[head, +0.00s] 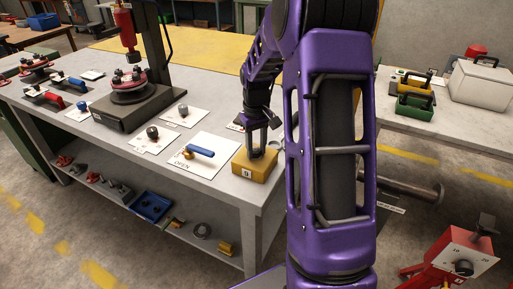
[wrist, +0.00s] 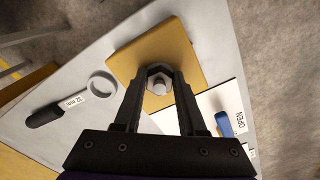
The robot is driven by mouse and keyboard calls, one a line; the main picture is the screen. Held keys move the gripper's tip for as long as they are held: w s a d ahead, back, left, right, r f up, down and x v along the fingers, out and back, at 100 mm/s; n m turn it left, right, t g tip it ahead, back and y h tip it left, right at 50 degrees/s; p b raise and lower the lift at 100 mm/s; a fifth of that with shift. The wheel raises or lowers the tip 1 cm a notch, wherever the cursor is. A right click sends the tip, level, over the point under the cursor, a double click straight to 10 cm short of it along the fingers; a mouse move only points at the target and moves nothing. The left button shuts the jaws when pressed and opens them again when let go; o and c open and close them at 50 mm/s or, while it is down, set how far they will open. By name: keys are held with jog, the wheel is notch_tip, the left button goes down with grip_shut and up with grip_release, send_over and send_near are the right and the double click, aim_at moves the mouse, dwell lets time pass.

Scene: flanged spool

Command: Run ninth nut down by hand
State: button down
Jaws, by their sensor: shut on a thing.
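My gripper (head: 258,150) points down over a yellow block (head: 251,168) at the near right corner of the workbench. The wrist view shows my gripper (wrist: 160,84) shut on a grey hex nut (wrist: 159,72), with one finger on each side of it. A round stud end (wrist: 159,87) shows in the middle of the nut. The nut sits over the yellow block (wrist: 184,42); how far it stands above the block's face is hard to tell. In the head view the fingers hide the nut.
A ring-ended wrench (wrist: 101,84) marked 32 mm lies beside the block. A flanged spool (head: 130,85) stands on a dark base farther left. A pipe (head: 400,187) lies right of the bench.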

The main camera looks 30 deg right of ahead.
aim_at(255, 151)
jog(key=m, duration=0.5)
jog(key=shift+a, duration=0.15)
jog(key=shift+c, duration=2.4)
grip_release()
jog(key=shift+r, duration=0.1)
notch_tip(255, 151, up, 17)
jog(key=p, duration=0.2)
jog(key=shift+r, duration=0.1)
